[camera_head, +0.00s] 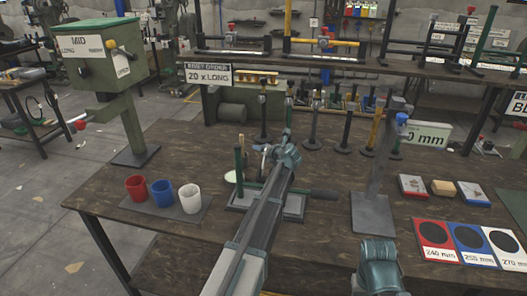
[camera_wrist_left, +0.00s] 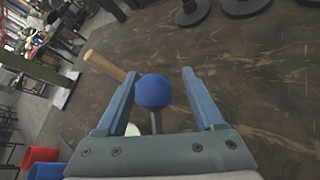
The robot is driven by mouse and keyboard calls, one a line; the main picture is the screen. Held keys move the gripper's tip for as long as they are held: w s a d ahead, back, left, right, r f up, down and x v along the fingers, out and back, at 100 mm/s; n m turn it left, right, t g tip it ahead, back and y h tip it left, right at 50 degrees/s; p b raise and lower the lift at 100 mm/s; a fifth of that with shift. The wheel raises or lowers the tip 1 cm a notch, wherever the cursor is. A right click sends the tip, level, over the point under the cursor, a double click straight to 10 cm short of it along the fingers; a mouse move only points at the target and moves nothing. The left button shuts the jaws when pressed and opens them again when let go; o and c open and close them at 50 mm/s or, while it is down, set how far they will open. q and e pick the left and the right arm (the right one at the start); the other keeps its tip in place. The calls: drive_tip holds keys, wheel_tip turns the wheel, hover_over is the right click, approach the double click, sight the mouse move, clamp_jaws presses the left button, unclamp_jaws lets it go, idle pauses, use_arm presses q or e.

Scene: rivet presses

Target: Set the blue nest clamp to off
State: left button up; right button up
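A round blue knob (camera_wrist_left: 153,91) on a thin dark stem, likely the nest clamp's, sits between the fingers of my left gripper (camera_wrist_left: 160,78) in the left wrist view. The fingers are apart with a visible gap on each side of the knob. In the head view my left gripper (camera_head: 286,148) is over a small press base (camera_head: 294,207) on the bench, and my arm hides the knob and much of that press. The clamp's setting cannot be read. Only a teal part of my right arm shows at the bottom; its fingers are out of view.
Red (camera_head: 136,187), blue (camera_head: 162,193) and white (camera_head: 191,199) cups stand left of the press. A lever (camera_head: 323,193) sticks out to its right. A tall post with a blue knob (camera_head: 402,118) stands further right. Several dark stands line the back. A wooden handle (camera_wrist_left: 105,66) lies beside the knob.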

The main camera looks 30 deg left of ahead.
use_arm(q)
drive_tip(key=p+v, duration=0.6)
drive_tip(key=v, duration=0.7)
drive_tip(key=shift+s+d, duration=0.25)
drive_tip(key=shift+d, duration=0.05)
drive_tip(key=shift+r, duration=0.1)
